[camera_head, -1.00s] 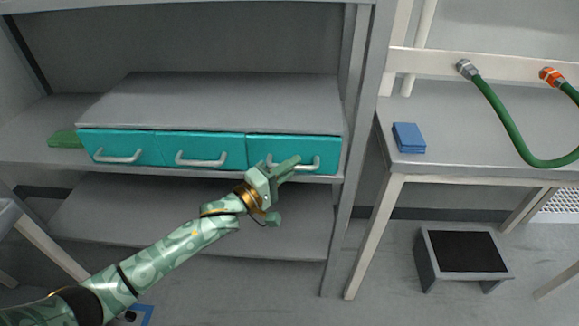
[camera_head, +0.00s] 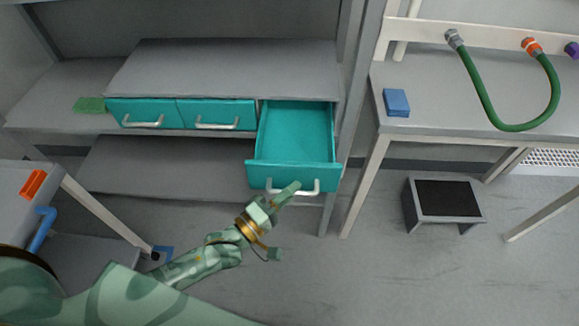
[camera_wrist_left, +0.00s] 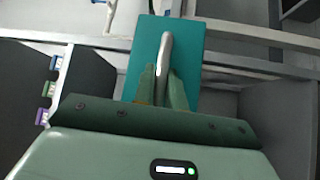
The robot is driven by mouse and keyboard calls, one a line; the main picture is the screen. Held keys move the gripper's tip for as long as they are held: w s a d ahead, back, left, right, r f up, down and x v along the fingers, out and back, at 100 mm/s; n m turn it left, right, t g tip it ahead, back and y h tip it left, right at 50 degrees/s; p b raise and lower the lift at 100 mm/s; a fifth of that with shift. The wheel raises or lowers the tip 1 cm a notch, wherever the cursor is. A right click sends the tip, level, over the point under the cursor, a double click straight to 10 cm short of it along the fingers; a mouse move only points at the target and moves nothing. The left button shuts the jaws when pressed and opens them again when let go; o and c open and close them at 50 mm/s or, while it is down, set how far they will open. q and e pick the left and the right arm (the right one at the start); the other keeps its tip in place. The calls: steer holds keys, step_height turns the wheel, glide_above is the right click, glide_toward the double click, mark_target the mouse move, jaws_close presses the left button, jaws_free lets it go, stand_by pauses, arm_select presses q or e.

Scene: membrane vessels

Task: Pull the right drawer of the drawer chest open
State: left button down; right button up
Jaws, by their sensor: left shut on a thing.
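The drawer chest (camera_head: 220,65) is a grey box with teal drawer fronts on a shelf. Its right drawer (camera_head: 297,135) is pulled well out, and its inside shows empty. The left and middle drawers (camera_head: 216,115) are closed. My left gripper (camera_head: 292,187) is shut on the handle (camera_head: 314,186) of the right drawer. In the left wrist view the fingers (camera_wrist_left: 163,85) close around the metal handle (camera_wrist_left: 165,50) in front of the teal drawer front (camera_wrist_left: 188,50). My right gripper is not in view.
A green flat item (camera_head: 90,104) lies left of the chest. A side table (camera_head: 450,105) at right holds a blue block (camera_head: 396,101) and a green hose (camera_head: 490,110). A black-topped step stool (camera_head: 445,199) stands on the floor. A cart with an orange item (camera_head: 34,183) is at left.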

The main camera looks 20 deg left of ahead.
arm_select(q)
steer(key=shift+s+d+f, duration=0.1)
steer(key=shift+s+d, duration=0.1)
steer(key=shift+s, duration=0.5)
steer(key=c, duration=1.5)
jaws_free()
steer(key=shift+o, duration=0.2)
steer(key=p+v, duration=0.1)
steer(key=v, duration=1.5)
steer(key=shift+a, duration=0.2)
steer(key=shift+s, duration=0.1)
